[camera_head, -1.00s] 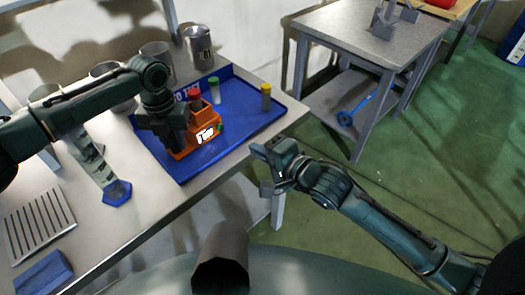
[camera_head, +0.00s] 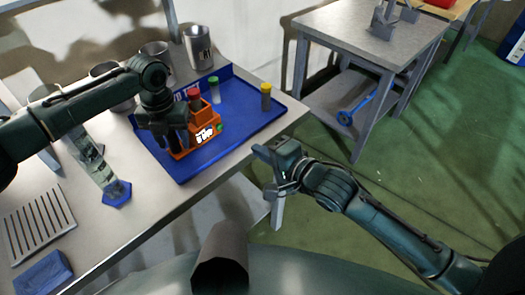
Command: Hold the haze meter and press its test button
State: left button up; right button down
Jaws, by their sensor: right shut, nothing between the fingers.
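The orange haze meter (camera_head: 208,118) stands on the blue tray (camera_head: 248,124) and has a lit white display on its front. A green button (camera_head: 219,127) shows at its right side. A red-capped vial (camera_head: 194,98) stands at its top. My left gripper (camera_head: 178,140) is at the meter's left end, pointing down, with its fingers beside or around the housing; the contact is partly hidden. My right gripper (camera_head: 264,170) is shut and empty, in front of the table edge, to the right of and apart from the meter.
A green-capped vial (camera_head: 214,88) and a yellow-capped vial (camera_head: 265,96) stand on the tray. Metal cans (camera_head: 199,47) stand behind. A second table (camera_head: 345,30) stands at the right, beyond a floor gap.

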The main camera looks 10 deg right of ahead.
pick_arm(q)
jog(key=shift+o, duration=0.3)
notch_tip(320, 180, up, 12)
dwell(0.4)
jog(key=shift+o, duration=0.4)
jog(key=o, duration=0.4)
